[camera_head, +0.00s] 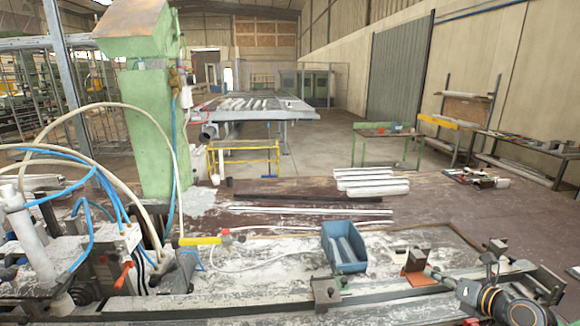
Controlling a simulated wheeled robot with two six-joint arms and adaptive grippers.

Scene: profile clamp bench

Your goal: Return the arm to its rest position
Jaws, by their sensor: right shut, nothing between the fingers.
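A blue bin (343,262) holding pale profile pieces stands further left on the bench. My left gripper does not show.
A green machine column (150,130) with hoses and a cluttered fixture fills the left. A metal clamp block (325,292) sits on the front rail. White profiles (370,185) lie at the back of the dusty bench (275,250). Open bench surface lies around the bin.

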